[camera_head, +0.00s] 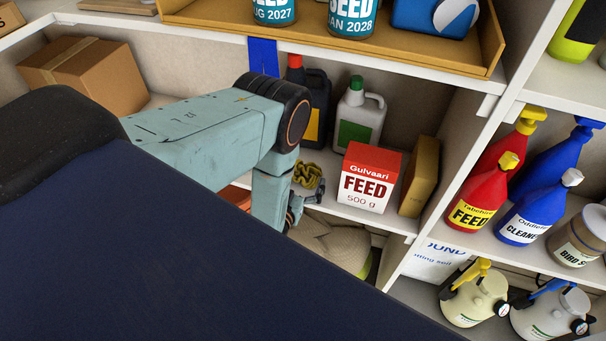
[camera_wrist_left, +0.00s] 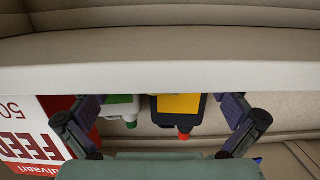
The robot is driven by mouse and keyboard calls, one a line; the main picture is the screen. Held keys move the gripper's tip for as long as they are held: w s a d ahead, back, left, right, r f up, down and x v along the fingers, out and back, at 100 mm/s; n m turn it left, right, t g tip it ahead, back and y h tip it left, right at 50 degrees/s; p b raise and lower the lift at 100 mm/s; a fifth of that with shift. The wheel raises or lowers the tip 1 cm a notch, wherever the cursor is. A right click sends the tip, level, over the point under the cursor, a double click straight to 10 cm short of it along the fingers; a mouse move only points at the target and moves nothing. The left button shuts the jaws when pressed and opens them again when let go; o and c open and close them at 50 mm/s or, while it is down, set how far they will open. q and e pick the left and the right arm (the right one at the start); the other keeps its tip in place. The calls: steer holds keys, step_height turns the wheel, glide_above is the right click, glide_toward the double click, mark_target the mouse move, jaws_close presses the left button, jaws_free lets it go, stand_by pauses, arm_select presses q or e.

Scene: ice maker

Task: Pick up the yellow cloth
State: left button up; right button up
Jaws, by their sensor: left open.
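The yellow cloth (camera_head: 308,175) is a small crumpled heap on the middle shelf in the head view, left of the red and white feed box (camera_head: 367,178). My left gripper (camera_head: 306,199) is at the shelf's front edge, just below and in front of the cloth. In the left wrist view the two fingers of the gripper (camera_wrist_left: 162,112) are spread wide with nothing held between them. The cloth cannot be made out in that view. My right gripper is out of view.
A white jug (camera_head: 358,118) and a dark red-capped bottle (camera_head: 312,100) stand behind the cloth. A brown box (camera_head: 419,178) stands right of the feed box. The pale shelf edge (camera_wrist_left: 160,78) crosses the left wrist view. A cardboard box (camera_head: 88,75) is at left.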

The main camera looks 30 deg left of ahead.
arm_select(q)
steer(key=shift+w+d, duration=0.2)
steer(key=shift+d, duration=0.1)
steer(key=shift+a, duration=0.25)
steer(key=c, duration=0.3)
steer(key=shift+d, duration=0.2)
steer(key=c, duration=0.4)
steer(key=shift+a, duration=0.15)
